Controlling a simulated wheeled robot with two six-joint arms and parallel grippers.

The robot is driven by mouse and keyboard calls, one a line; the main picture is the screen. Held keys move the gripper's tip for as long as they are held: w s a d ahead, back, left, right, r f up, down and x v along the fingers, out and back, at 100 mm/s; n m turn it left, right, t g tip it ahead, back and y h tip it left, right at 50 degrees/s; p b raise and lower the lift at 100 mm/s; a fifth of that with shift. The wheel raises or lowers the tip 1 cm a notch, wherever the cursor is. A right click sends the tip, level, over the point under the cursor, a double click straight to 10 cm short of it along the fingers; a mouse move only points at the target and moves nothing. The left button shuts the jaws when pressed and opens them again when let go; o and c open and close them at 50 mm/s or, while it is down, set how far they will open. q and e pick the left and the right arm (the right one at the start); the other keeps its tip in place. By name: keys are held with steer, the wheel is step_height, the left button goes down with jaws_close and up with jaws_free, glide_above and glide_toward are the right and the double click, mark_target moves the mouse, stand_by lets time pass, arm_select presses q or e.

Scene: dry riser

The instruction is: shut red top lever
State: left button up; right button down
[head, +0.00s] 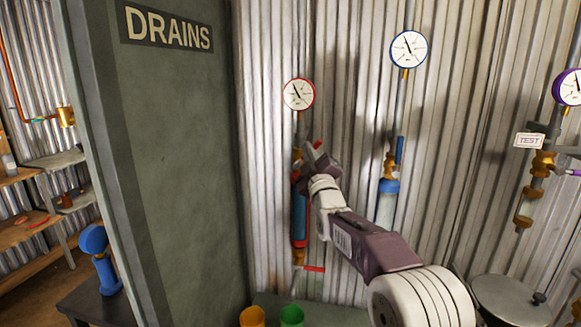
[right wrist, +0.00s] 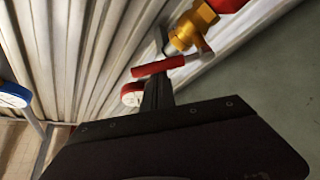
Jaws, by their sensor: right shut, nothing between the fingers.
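The red top lever (right wrist: 158,67) shows in the right wrist view as a short red bar beside a brass valve (right wrist: 192,27), at an angle to the valve body. In the head view only a bit of the red lever (head: 318,144) shows, behind my right gripper. My right gripper (head: 312,154) is shut and empty, in front of the top of the red riser (head: 299,225). In the right wrist view its fingertips (right wrist: 157,84) are right at the lever; I cannot tell whether they touch. My left gripper is not in view.
A red-rimmed gauge (head: 298,94) sits above the red riser, with a lower red lever (head: 314,268) beneath. A blue riser (head: 387,200) with a blue-rimmed gauge (head: 408,49) stands to the right. The DRAINS panel (head: 180,170) is on the left. Cups (head: 291,316) stand below.

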steer(key=shift+s+d+f+m+t+h+b, duration=0.15)
steer(key=shift+d+f+m+h+b, duration=0.3)
steer(key=shift+f+m+b, duration=0.65)
steer(key=shift+s+d+f+m+t+h+b, duration=0.15)
steer(key=shift+d+f+m+h+b, duration=0.45)
steer(key=shift+b, duration=1)
steer(key=shift+s+d+f+m+t+h+b, duration=0.1)
steer(key=shift+d+f+m+t+h+b, duration=0.2)
steer(key=shift+f+m+b, duration=0.8)
steer(key=shift+r+n+b, duration=0.25)
steer(key=shift+n+b, duration=0.05)
steer(key=shift+b, duration=0.05)
